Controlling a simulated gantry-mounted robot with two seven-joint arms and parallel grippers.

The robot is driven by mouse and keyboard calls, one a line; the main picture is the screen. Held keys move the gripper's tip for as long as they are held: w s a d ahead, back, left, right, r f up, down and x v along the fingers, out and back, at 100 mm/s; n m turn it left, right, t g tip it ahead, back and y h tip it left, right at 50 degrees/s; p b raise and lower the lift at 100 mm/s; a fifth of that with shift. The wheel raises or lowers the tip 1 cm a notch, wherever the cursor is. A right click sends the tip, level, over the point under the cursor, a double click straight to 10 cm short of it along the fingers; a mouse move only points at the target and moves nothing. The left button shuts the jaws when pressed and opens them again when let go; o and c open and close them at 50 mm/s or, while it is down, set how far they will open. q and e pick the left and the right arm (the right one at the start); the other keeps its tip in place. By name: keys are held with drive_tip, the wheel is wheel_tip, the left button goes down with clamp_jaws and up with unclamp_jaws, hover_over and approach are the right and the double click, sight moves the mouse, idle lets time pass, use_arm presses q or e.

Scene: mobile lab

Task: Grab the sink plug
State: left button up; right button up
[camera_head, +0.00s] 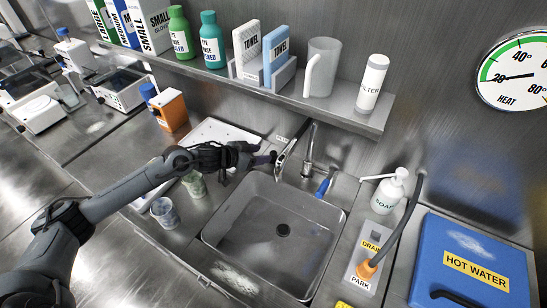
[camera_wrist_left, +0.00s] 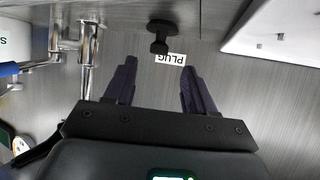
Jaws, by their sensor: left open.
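The sink plug (camera_wrist_left: 160,36) is a small black knob with a round flange, seen in the left wrist view beside a white PLUG label (camera_wrist_left: 170,59). My left gripper (camera_wrist_left: 159,66) is open and empty. The plug lies just beyond its fingertips, roughly in line with the gap and apart from both fingers. In the head view my left gripper (camera_head: 259,158) is at the back-left corner of the sink (camera_head: 222,217), left of the faucet. The plug is hard to separate from the dark fingers there. My right gripper is not in view.
The metal faucet (camera_head: 309,155) and a blue-handled tool (camera_head: 326,183) stand right of my gripper. A soap bottle (camera_head: 389,192) is farther right. A shelf (camera_head: 345,115) overhangs behind. The sink basin is open, with a dark drain (camera_head: 283,230).

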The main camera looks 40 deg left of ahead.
sight(272, 153)
use_arm(q)
drive_tip(key=shift+p+x, duration=0.55)
drive_tip(key=shift+x, duration=2.15)
drive_tip(key=shift+c, duration=0.2)
clamp_jaws()
